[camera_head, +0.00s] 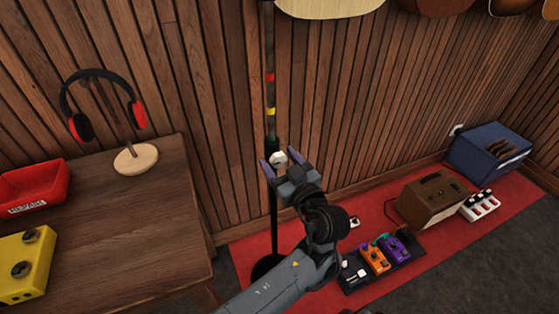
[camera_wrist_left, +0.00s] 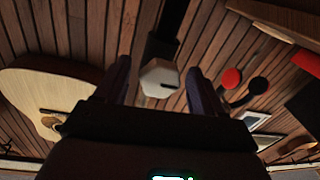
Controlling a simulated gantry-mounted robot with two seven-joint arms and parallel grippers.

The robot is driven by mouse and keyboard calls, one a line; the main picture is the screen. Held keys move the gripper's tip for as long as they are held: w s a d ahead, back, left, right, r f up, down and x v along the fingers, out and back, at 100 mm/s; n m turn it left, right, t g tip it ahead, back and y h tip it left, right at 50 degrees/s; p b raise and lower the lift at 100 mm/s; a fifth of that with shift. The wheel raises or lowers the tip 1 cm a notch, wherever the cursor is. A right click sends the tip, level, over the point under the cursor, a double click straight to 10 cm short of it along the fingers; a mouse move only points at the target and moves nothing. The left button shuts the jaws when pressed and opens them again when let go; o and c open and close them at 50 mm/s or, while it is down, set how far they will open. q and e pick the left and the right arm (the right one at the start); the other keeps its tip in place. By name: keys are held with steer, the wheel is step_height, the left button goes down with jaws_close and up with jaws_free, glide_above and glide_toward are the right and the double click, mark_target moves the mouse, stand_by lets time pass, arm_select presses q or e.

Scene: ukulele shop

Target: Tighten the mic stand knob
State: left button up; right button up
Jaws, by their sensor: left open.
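The mic stand (camera_head: 273,215) is a thin dark upright pole on a round dark base, with red, yellow and green bands higher up. Its knob (camera_head: 278,158) is small, white and faceted, and also shows in the left wrist view (camera_wrist_left: 159,78). My left gripper (camera_head: 287,161) is open at the knob's height. In the left wrist view the two fingers (camera_wrist_left: 160,88) stand on either side of the knob, with a visible gap on each side. My left forearm hides part of the floor near the stand. My right gripper is not in view.
A wooden table (camera_head: 120,235) at the left holds headphones on a stand (camera_head: 135,158), a red bin (camera_head: 35,190) and a yellow pedal (camera_head: 25,265). A slatted wall is behind.

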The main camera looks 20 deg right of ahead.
arm_select(q)
steer(key=shift+w, duration=0.2)
steer(key=c, duration=1)
steer(key=shift+m+p, duration=0.4)
steer(key=shift+m, duration=0.3)
steer(key=shift+c, duration=0.3)
steer(key=o, duration=1.1)
steer(key=shift+c, duration=0.2)
